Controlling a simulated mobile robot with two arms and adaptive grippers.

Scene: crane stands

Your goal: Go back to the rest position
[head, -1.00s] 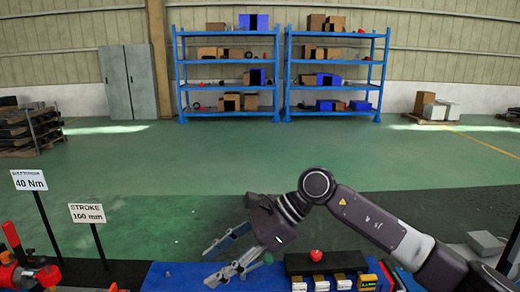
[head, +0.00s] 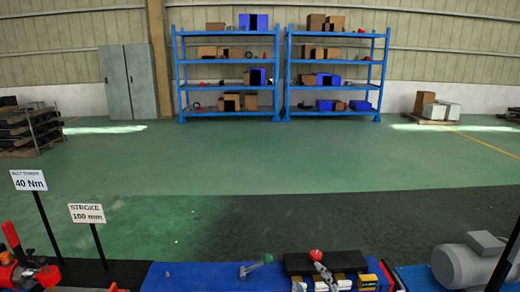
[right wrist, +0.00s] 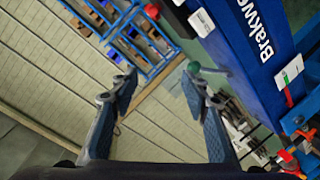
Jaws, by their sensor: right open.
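My right gripper (right wrist: 158,85) shows in the right wrist view with its two fingers spread apart and nothing between them. Beyond its right fingertip is a green knob (right wrist: 193,68), part of the blue stand (right wrist: 245,75). In the head view the right arm no longer shows across the scene. A small grey piece (head: 325,275) lies below a red knob (head: 316,255); I cannot tell whether it is a lever or a fingertip. The green knob (head: 268,258) on its grey lever is clear in the head view. My left gripper is not in view.
The blue stand (head: 200,275) runs along the bottom edge, with a grey motor (head: 468,262) at right. Signs reading 40 Nm (head: 28,180) and 100 mm (head: 86,213) stand on posts at left. The green floor beyond is open up to the blue shelves (head: 228,82).

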